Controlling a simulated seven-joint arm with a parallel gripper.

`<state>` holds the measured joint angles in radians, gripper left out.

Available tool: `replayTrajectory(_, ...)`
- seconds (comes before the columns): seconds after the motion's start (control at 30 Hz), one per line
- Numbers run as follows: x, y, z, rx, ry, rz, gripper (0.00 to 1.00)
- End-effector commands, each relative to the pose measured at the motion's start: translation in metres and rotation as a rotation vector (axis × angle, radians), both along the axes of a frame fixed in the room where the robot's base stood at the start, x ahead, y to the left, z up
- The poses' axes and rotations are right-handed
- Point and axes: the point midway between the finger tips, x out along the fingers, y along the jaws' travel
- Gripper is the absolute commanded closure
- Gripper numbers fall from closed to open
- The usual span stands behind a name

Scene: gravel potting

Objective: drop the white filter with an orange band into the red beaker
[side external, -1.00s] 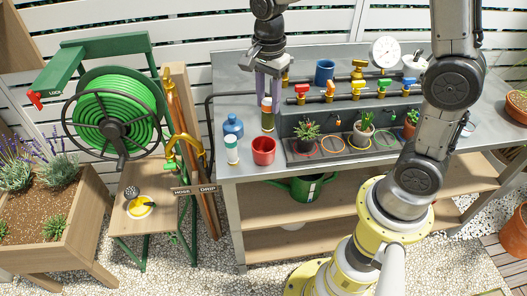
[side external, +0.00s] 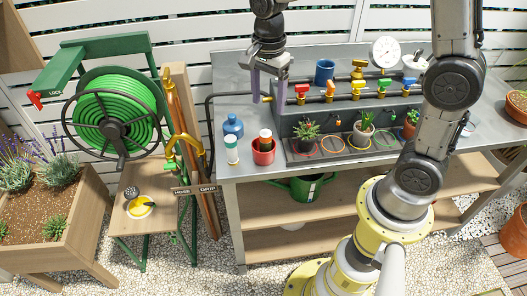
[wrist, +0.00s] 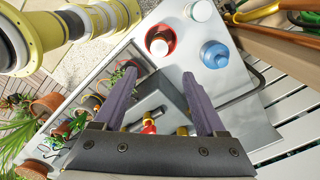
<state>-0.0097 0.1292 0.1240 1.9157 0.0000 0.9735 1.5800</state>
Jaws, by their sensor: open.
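The red beaker (side external: 263,157) stands on the grey bench near its front left edge; it also shows in the wrist view (wrist: 169,33). A white-topped cylinder, seemingly the filter (side external: 265,134), stands in the beaker with its upper part above the rim.
A white cylinder with a teal band (side external: 232,150) stands just left of the beaker, and a blue bottle (side external: 232,126) behind it. A plant tray (side external: 300,156) is close on the right. The pipe with coloured valves (side external: 329,92) runs behind it.

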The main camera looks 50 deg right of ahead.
Motion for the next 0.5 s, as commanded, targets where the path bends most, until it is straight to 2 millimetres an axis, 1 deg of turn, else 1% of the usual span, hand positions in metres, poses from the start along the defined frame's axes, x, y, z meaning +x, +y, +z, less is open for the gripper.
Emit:
replayTrajectory(0.17,0.001,0.0,0.032,0.0,-0.008,0.0,0.27)
replayTrajectory(0.4,0.001,0.0,0.085,0.0,-0.006,0.0,0.27)
replayTrajectory(0.5,0.0,0.0,0.103,0.0,-0.005,0.0,0.27)
